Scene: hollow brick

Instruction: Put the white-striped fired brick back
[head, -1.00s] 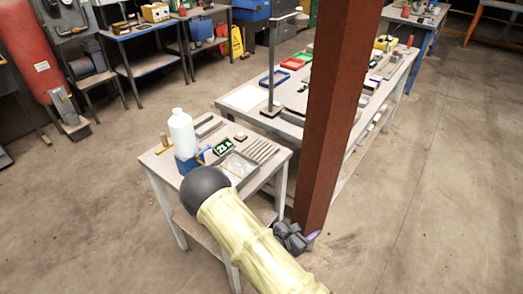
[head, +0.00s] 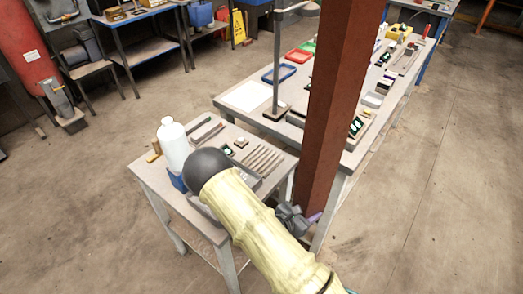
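I cannot make out a white-striped fired brick in the head view; the things on the tables are too small to tell apart. My arm, in a pale yellow sleeve with a dark round joint, crosses the lower middle. A dark grey part that looks like my gripper (head: 297,217) shows beside the sleeve, in front of the rust-red post. A small purple piece is at its right end. Its fingers are not clear, and I cannot tell whether it holds anything.
A small table (head: 150,182) holds a white bottle (head: 173,146) and several slim tools. A long workbench (head: 228,107) with trays stands behind the red-brown post (head: 337,100). A red cylinder (head: 28,60) stands far left. The floor on the right is clear.

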